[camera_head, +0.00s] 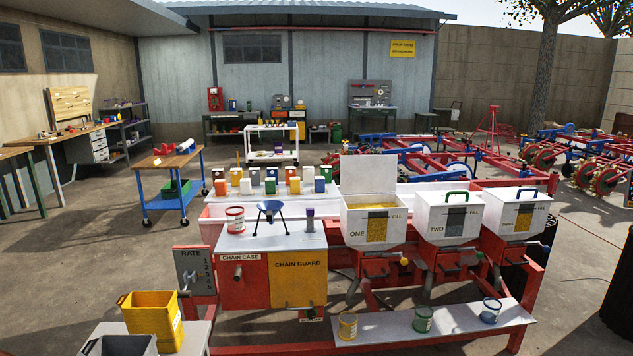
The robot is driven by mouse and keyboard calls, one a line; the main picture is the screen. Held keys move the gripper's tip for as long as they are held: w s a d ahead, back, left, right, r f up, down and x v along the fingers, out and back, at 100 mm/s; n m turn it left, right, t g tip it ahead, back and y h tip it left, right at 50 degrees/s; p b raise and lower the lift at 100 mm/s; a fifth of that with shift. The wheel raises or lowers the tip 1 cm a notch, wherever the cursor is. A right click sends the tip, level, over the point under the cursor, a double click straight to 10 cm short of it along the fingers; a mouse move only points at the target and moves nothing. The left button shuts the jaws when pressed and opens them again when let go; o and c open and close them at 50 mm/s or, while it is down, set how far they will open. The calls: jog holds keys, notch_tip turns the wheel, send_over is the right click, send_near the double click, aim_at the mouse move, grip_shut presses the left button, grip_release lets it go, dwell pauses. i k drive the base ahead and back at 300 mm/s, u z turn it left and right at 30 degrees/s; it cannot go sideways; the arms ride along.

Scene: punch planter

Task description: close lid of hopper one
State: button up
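Hopper one (354,226) is a white box marked ONE and FILL, on the red planter frame right of centre. Its white lid (368,174) stands open, upright along the back edge. Yellow material (366,199) shows inside the hopper. Hopper two (432,222), to its right, has its lid shut, with a green handle (457,195) on top. The third hopper (492,216), farther right, is also shut, with a blue handle (526,190). I cannot see my gripper in this view.
A grey shelf (400,329) with several small cans runs below the hoppers. Left of hopper one, a blue funnel (271,208) stands on the chain case top. Several small coloured boxes line the bench behind. A yellow bin (152,316) stands at front left.

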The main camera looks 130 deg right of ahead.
aim_at(363, 174)
jog(key=i, duration=1.4)
jog(key=z, duration=2.1)
jog(key=i, duration=2.8)
jog(key=z, duration=2.5)
jog(key=i, duration=3.1)
